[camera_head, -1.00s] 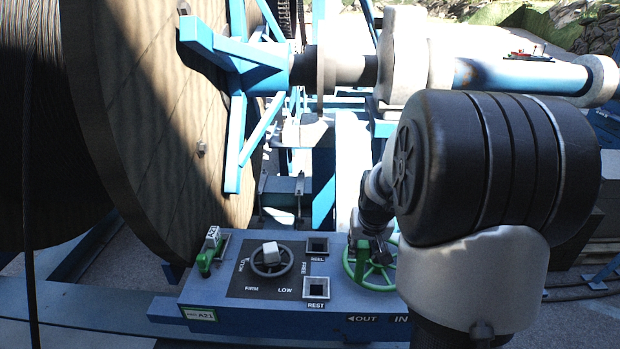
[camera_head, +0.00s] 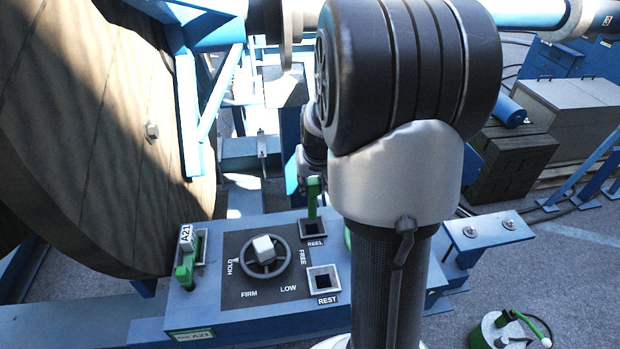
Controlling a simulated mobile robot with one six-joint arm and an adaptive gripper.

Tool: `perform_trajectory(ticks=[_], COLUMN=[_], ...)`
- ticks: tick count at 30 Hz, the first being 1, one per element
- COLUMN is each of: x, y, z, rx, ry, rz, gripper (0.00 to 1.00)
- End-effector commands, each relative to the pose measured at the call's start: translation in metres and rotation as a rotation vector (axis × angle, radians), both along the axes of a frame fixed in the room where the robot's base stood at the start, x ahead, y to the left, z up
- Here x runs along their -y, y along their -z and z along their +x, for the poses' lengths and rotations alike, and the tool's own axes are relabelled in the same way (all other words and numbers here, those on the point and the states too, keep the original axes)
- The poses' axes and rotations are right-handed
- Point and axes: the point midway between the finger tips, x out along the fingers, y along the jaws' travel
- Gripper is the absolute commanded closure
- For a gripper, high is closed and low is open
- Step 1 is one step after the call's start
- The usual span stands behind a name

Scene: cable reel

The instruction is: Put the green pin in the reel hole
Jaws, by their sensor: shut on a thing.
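A green pin (camera_head: 313,197) shows upright at the back edge of the square REEL hole (camera_head: 314,228), left of my arm. My gripper (camera_head: 312,176) is shut on its top; the fingers are small and partly hidden behind my arm. I cannot tell whether the pin's lower end is inside the hole or just above it. The square REST hole (camera_head: 323,280) in front is empty. A second green piece (camera_head: 185,268) with an A21 tag sits in a slot at the panel's left.
A dial (camera_head: 264,252) marked HOLD, FIRM, LOW and FREE is left of the holes. The wooden reel flange (camera_head: 95,150) rises at the left. Blue frame bars stand behind. A green-and-white canister (camera_head: 505,330) is at lower right. My arm hides the panel's right part.

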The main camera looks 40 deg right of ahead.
Motion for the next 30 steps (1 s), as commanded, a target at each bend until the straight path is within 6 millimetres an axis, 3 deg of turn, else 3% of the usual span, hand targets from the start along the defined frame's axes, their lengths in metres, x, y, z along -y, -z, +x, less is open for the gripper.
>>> perform_trajectory(ticks=[30], x=[0.0], y=[0.072], z=[0.001], rx=[0.002], ry=[0.0], rz=[-0.001], gripper=[1.0])
